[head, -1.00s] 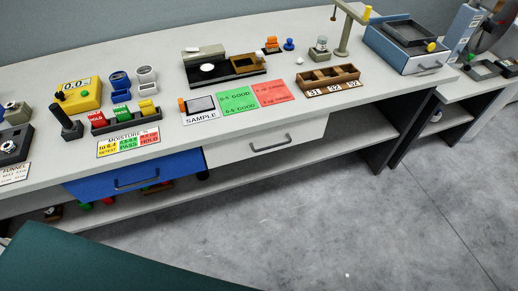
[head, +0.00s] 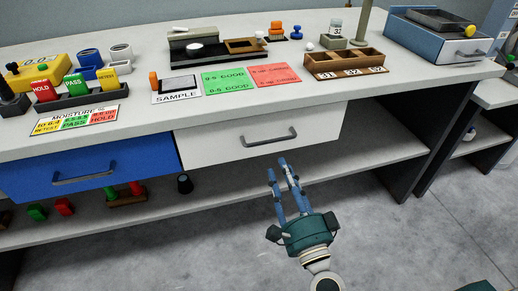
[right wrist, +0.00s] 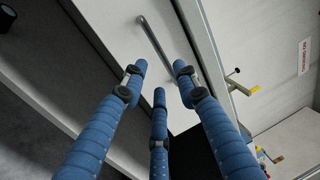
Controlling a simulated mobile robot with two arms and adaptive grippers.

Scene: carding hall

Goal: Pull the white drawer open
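My left gripper is not in view.
A blue drawer (head: 90,170) is left of the white one. A lower shelf (head: 230,192) runs beneath, bearing a small black cup (head: 184,184) and coloured items. The bench top holds a wooden tray (head: 345,65), signs and instruments. The grey floor (head: 390,235) is open in front.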

